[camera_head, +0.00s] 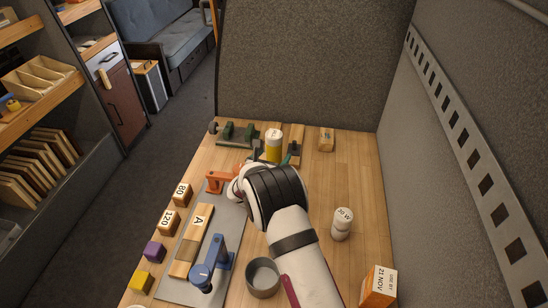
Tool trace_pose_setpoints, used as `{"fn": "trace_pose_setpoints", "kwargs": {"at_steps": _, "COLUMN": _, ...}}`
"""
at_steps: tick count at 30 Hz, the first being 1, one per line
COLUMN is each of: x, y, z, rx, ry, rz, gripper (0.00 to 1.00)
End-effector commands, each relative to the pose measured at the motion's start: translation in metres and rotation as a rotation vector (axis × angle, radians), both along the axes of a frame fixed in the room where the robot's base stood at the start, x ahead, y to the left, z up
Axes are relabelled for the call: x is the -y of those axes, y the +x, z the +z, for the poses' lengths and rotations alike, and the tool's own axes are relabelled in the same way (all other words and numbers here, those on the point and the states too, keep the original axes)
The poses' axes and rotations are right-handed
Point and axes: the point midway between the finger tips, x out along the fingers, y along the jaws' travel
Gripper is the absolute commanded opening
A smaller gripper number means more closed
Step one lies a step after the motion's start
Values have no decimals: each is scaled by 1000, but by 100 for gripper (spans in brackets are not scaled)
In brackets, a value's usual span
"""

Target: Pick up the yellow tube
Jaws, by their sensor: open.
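The yellow tube (273,150) stands upright near the far end of the wooden bench, with a pale top. Its lower end is hidden behind my arm. My gripper (257,157) is open and mostly hidden by my white and black wrist. What shows of it is close to the tube's left side. I cannot tell whether a finger touches the tube.
A green tool (238,132) and a wooden block (326,139) stand by the tube. An orange clamp (215,181) and a blue clamp (210,265) are on the grey mat (231,222). A wall rises behind the bench.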

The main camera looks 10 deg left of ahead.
Motion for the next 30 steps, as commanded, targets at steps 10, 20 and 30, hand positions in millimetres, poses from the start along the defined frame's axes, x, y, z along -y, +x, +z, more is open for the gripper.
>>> {"fn": "trace_pose_setpoints", "kwargs": {"at_steps": 10, "x": 6, "y": 32, "z": -13, "rx": -1, "ry": 0, "rz": -1, "gripper": 94}}
{"fn": "trace_pose_setpoints", "kwargs": {"at_steps": 20, "x": 6, "y": 32, "z": -12, "rx": -1, "ry": 1, "rz": -1, "gripper": 47}}
{"fn": "trace_pose_setpoints", "kwargs": {"at_steps": 30, "x": 6, "y": 32, "z": -12, "rx": 0, "ry": 1, "rz": -1, "gripper": 0}}
